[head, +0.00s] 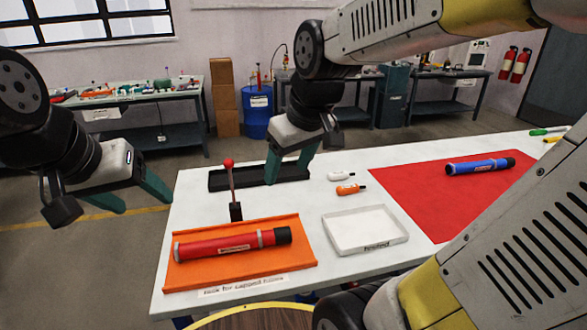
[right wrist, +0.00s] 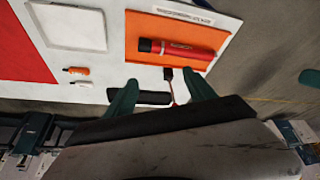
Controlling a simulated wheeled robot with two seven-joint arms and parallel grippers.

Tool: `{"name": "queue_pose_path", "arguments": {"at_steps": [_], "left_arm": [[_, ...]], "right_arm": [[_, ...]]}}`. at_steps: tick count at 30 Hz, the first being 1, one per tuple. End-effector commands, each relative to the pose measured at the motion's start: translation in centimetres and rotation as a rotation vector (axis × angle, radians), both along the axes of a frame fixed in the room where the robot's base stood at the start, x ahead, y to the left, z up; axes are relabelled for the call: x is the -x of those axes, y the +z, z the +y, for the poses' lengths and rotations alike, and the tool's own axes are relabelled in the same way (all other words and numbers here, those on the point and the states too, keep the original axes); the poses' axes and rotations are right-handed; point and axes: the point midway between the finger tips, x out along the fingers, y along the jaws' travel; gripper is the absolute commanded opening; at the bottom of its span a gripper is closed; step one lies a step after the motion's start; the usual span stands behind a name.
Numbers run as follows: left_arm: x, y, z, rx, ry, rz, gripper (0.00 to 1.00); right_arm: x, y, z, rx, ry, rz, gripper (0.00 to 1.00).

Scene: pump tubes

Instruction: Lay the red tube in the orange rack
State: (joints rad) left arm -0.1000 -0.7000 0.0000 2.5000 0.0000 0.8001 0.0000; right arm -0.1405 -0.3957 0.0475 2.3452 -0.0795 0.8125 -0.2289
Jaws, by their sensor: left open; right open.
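The red tube (head: 232,244) with a black end cap lies on the orange rack (head: 294,263) at the front left of the white table. Both also show in the right wrist view, the tube (right wrist: 185,50) lying across the rack (right wrist: 150,24). My right gripper (head: 291,176) is open and empty, above the table's back part near the black tray. Its two green fingers (right wrist: 160,95) show apart in the right wrist view, pointing toward the rack, clear of the tube. My left gripper (head: 142,203) is open and empty, left of the table over the floor.
A lever with a red knob (head: 229,163) stands behind the rack. A black tray (head: 222,180) lies at the back, a white tray (head: 364,231) right of the rack. A blue tube (head: 479,166) lies on the red mat (head: 425,194). Two small bottles (head: 347,189) lie between.

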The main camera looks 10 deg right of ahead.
Motion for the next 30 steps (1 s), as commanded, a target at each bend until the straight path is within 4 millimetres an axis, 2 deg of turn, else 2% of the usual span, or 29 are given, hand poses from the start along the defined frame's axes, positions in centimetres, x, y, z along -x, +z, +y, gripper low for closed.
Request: {"name": "queue_pose_path", "arguments": {"at_steps": [1, 3, 9, 30], "left_arm": [[0.0, 0.0, 0.0, 0.000, 0.000, 0.000, 0.67], [0.0, 0.0, 0.0, 0.000, 0.000, 0.000, 0.67], [0.0, 0.0, 0.0, 0.000, 0.000, 0.000, 0.67], [0.0, 0.0, 0.0, 0.000, 0.000, 0.000, 0.67]], "right_arm": [[1.5, 0.6, -0.7, -0.042, -0.072, -0.027, 0.64], [3.2, 1.0, -1.4, -0.099, -0.164, -0.050, 0.64], [5.8, 1.3, -2.1, -0.204, -0.310, -0.086, 0.64], [6.1, 1.3, -2.2, -0.219, -0.330, -0.089, 0.64]]}}
